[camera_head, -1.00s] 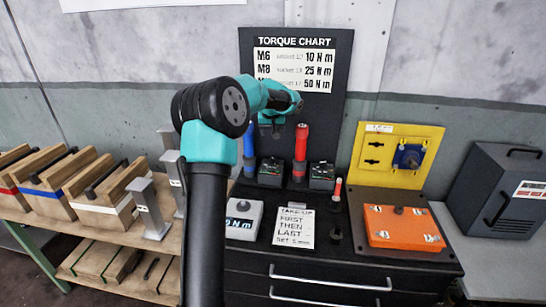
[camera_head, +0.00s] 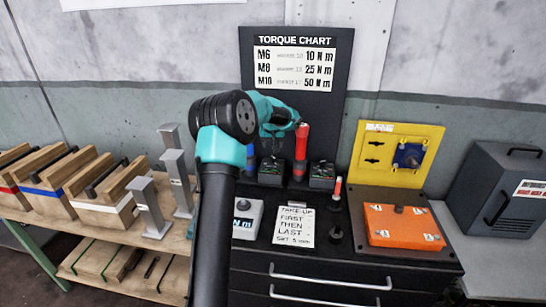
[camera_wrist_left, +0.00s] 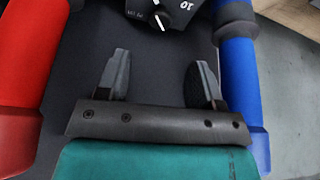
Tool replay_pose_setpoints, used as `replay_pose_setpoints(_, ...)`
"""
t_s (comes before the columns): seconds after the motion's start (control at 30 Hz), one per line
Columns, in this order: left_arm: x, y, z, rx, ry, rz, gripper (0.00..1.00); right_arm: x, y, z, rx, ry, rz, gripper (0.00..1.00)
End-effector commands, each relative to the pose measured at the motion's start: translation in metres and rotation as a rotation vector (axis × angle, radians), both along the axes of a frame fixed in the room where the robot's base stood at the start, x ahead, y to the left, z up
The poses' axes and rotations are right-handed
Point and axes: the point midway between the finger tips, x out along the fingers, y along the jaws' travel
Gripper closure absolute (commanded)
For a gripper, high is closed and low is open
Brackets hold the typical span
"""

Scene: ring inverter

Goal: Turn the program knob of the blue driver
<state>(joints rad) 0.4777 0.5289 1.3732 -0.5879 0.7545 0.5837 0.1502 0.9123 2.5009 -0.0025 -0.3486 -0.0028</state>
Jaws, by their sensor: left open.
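The blue driver (camera_head: 250,160) stands upright on the black cabinet, mostly hidden behind my left arm in the head view. In the left wrist view its blue handle (camera_wrist_left: 240,80) is at the right. The red driver (camera_head: 301,145) stands to its right; its handle (camera_wrist_left: 25,60) is at the left in the wrist view. My left gripper (camera_wrist_left: 162,82) is open and empty between the two handles. A black control box with a knob (camera_wrist_left: 162,18) lies beyond the fingertips, apart from them. A black box (camera_head: 271,172) also shows below my wrist in the head view.
A second black box (camera_head: 322,177) stands at the right. In front are a grey readout block (camera_head: 247,218) and a white note card (camera_head: 294,228). The torque chart (camera_head: 297,65) is behind. An orange case (camera_head: 402,226) lies to the right, wooden blocks (camera_head: 105,195) to the left.

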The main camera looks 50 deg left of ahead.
Motion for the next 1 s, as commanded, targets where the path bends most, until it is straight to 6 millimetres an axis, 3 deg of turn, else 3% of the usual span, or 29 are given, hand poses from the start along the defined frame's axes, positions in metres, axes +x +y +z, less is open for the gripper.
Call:
replay_pose_setpoints(0.5, 0.023, 0.022, -0.077, -0.001, 0.001, 0.000, 0.39, 0.000, 0.000, 0.000, 0.000, 0.000, 0.000, 0.57)
replay_pose_setpoints(0.93, 0.026, 0.025, -0.086, 0.000, -0.001, 0.000, 0.39, 0.000, 0.000, 0.000, 0.000, 0.000, 0.000, 0.57)
replay_pose_setpoints(1.0, 0.026, 0.025, -0.086, -0.001, -0.001, 0.000, 0.44, 0.000, 0.000, 0.000, 0.000, 0.000, 0.000, 0.57)
